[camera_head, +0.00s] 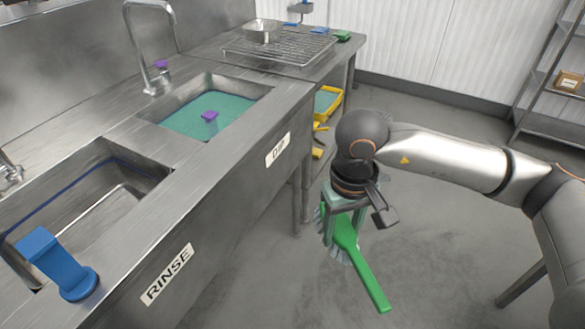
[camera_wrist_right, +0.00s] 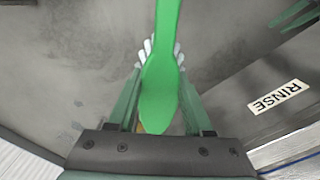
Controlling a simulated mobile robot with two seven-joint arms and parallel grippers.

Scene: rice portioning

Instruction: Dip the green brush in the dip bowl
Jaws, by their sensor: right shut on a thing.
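The green brush (camera_head: 366,268) is in my right gripper (camera_head: 345,212), over the floor to the right of the sink counter. Its green handle slants down and to the right, and pale bristles show beside the gripper. In the right wrist view the brush (camera_wrist_right: 162,75) lies between the two fingers of the gripper (camera_wrist_right: 160,108), with white bristle tips behind it. The dip bowl (camera_head: 235,90) is the basin behind the DIP label, holding teal liquid (camera_head: 180,122) and a small purple thing (camera_head: 210,116). The brush is apart from it. My left gripper is out of view.
The rinse basin (camera_head: 130,172) is nearer, with a blue object (camera_head: 58,265) at its front. A faucet (camera_head: 135,45) stands behind the dip bowl. A wire rack (camera_head: 278,48) is at the far end. A yellow bin (camera_head: 328,101) sits below the counter.

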